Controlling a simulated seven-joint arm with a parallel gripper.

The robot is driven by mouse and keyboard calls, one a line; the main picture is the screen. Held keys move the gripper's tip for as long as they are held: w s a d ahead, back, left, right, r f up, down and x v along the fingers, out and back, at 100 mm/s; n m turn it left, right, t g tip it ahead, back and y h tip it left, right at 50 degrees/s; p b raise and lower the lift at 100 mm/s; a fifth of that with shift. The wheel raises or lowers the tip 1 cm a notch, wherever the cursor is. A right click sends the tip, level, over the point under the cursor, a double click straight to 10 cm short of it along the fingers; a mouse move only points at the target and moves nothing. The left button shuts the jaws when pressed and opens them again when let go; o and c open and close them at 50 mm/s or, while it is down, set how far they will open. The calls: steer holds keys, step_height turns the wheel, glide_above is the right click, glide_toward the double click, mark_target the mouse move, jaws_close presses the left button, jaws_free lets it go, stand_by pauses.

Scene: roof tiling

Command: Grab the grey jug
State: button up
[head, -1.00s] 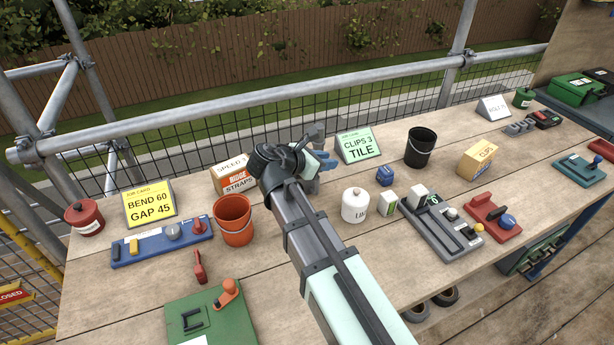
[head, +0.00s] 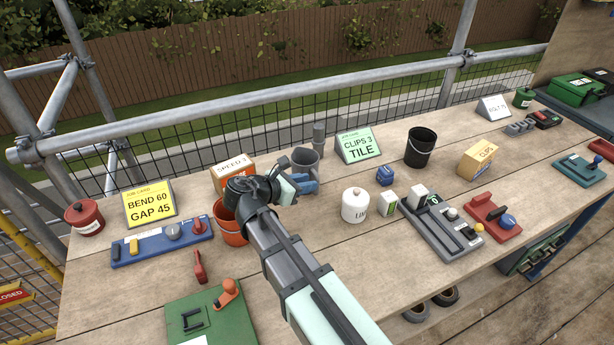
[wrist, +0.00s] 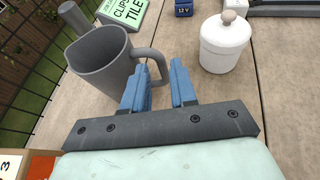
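The grey jug (head: 301,160) stands upright on the bench, left of the green job card, its lower part hidden by my gripper in the head view. In the wrist view the jug (wrist: 101,68) is at upper left, open-topped, with its handle on the right. My gripper (head: 308,182) has blue fingers close in front of the jug. In the wrist view the gripper (wrist: 159,80) is open, with a gap between its fingers. The handle's outer curve shows in that gap, beside the left finger. I cannot tell whether they touch.
A grey cylinder (head: 319,135) stands just behind the jug. The orange bucket (head: 229,232) and ridge straps box (head: 231,172) are to the left. A white lidded pot (head: 355,206) is to the right. Bare planks lie between jug and pot.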

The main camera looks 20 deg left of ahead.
steer(key=shift+f, duration=0.6)
steer(key=x, duration=0.5)
steer(key=shift+f, duration=0.1)
jaws_close()
